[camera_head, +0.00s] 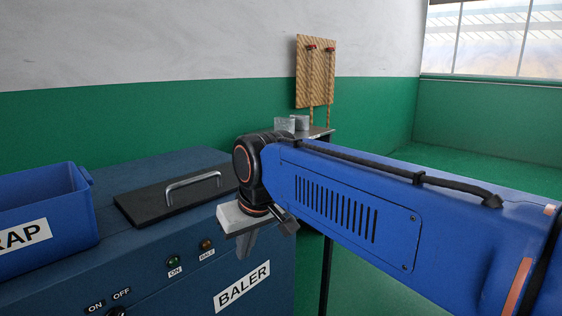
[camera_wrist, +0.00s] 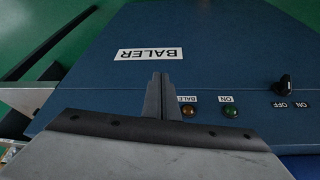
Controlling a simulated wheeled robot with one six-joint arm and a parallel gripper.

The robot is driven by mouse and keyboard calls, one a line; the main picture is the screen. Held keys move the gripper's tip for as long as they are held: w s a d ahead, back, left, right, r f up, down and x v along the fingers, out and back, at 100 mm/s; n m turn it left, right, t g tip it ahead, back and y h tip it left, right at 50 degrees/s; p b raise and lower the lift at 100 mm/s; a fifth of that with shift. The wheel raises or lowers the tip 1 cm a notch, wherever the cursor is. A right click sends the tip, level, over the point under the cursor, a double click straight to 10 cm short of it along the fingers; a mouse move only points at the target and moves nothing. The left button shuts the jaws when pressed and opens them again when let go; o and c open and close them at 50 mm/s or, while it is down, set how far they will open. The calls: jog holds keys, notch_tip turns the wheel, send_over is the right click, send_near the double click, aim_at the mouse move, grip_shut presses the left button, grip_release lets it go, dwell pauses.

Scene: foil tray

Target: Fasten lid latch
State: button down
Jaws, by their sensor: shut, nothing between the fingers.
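The dark flat lid (camera_head: 170,198) with a metal bar handle (camera_head: 193,184) lies on top of the blue baler (camera_head: 150,272) in the head view. It looks closed. My gripper (camera_head: 245,254) points down in front of the baler's front panel, to the right of and below the lid. In the wrist view the fingers of my gripper (camera_wrist: 158,78) are together and empty, over the blue front panel (camera_wrist: 225,55) near the BALER label. I cannot make out the lid latch in either view; my wrist and arm cover the area right of the lid.
A blue bin (camera_head: 45,212) stands on the baler's left. Indicator lights (camera_head: 174,261) and a knob (camera_wrist: 284,88) are on the front panel. Behind my arm are a small table with grey blocks (camera_head: 300,122) and a wooden board (camera_head: 315,72). Open green floor lies right.

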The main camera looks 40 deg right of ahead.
jog(key=w+d+r+m, duration=0.1)
jog(key=d+r+m, duration=0.1)
jog(key=d+r, duration=0.6)
jog(key=d+r+m+h, duration=0.1)
jog(key=d+r, duration=0.6)
jog(key=r, duration=0.7)
jog(key=shift+w+d+r+m+g+h, duration=0.3)
jog(key=shift+w+d+r+m+g, duration=0.1)
jog(key=shift+m, duration=0.4)
jog(key=shift+f, duration=0.1)
jog(key=w+d+f, duration=0.4)
jog(key=w+f, duration=0.2)
jog(key=f, duration=0.3)
jog(key=shift+w, duration=0.25)
